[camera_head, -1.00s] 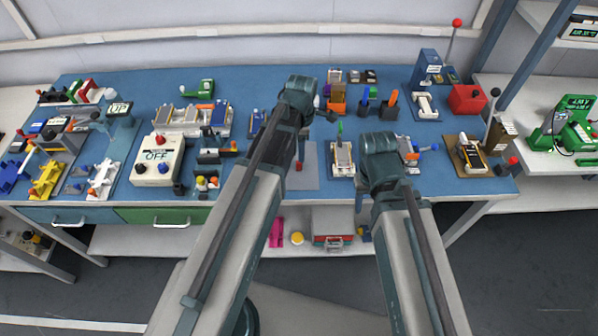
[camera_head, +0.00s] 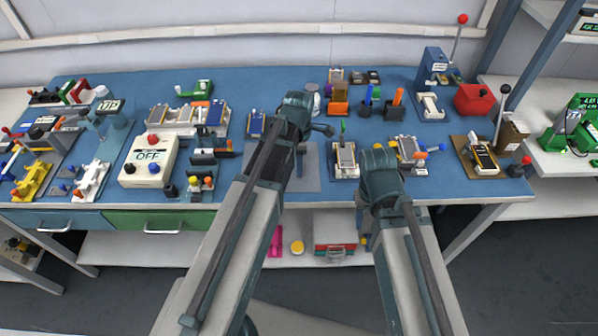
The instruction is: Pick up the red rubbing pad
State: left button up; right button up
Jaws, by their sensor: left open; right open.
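I cannot make out a red rubbing pad for certain. My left arm reaches over a grey mat (camera_head: 307,177) at the middle front of the bench. The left gripper (camera_head: 301,150) points down above this mat, partly covered by its own arm, and is open. No red piece shows below it now; that spot is partly hidden. My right arm's bent joint hangs over the bench's front edge, right of the mat. Its gripper is hidden behind the arm.
A fixture with a green handle (camera_head: 344,160) stands between the arms. Right of my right arm are an orange-and-blue device (camera_head: 409,150) and a lever press (camera_head: 479,155). A white OFF box (camera_head: 149,161) stands left. A red box (camera_head: 474,98) is at the back right.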

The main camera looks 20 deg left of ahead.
pick_arm(q)
grip_shut()
jog(key=shift+r, duration=0.1)
pick_arm(e)
jog(key=shift+r, duration=0.1)
dwell(0.5)
